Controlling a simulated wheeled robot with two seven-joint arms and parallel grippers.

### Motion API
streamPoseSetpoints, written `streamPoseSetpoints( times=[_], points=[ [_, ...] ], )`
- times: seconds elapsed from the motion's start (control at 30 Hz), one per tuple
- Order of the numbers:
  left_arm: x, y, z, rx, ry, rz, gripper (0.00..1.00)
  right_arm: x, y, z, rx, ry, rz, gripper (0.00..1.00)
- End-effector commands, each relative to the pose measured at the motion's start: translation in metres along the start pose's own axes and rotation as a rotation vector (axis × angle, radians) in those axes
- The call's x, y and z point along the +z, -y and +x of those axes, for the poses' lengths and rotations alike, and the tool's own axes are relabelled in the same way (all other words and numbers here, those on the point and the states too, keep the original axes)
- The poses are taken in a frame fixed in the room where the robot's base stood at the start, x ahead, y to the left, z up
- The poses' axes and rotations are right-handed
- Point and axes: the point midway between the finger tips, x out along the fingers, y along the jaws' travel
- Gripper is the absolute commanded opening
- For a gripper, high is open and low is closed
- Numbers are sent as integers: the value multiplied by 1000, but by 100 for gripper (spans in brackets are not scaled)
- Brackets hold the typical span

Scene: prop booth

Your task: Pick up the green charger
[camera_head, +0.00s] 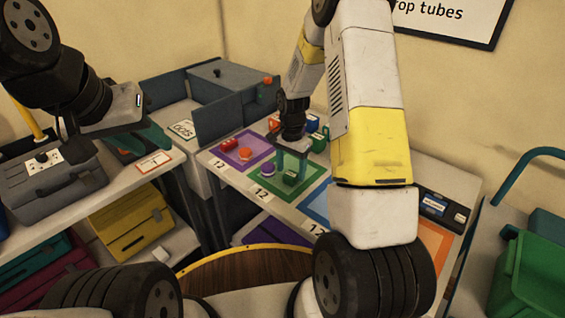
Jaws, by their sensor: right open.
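A small dark green block (290,179), which looks like the green charger, sits on the green-bordered mat (312,186) on the table. My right gripper (291,168) points down right above it, with its teal fingers apart around or just over the block. I cannot tell whether they touch it. My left gripper (150,139) is at the left, near the grey cabinet, and its jaw gap is not clear.
A purple round item (268,171) stands just left of the block. Red items (245,154) lie on the purple mat, and several small coloured items stand behind my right gripper. A grey toolbox (55,180) and green bin (535,275) are at the sides.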

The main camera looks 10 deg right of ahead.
Motion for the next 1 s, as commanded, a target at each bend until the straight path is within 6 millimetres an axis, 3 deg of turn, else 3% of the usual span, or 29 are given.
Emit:
streamPoseSetpoints(
  times=[0.13,0.37,0.7,1.0],
  points=[
    [0,0,0,0,0,0,36,0,0,14,0,1,2,65],
    [0,0,0,0,0,0,36,0,0,15,-1,0,1,65],
    [0,0,0,0,0,0,36,0,0,14,-1,-1,1,1],
    [0,0,0,0,0,0,36,-1,0,13,-1,-1,1,0]
  ],
)
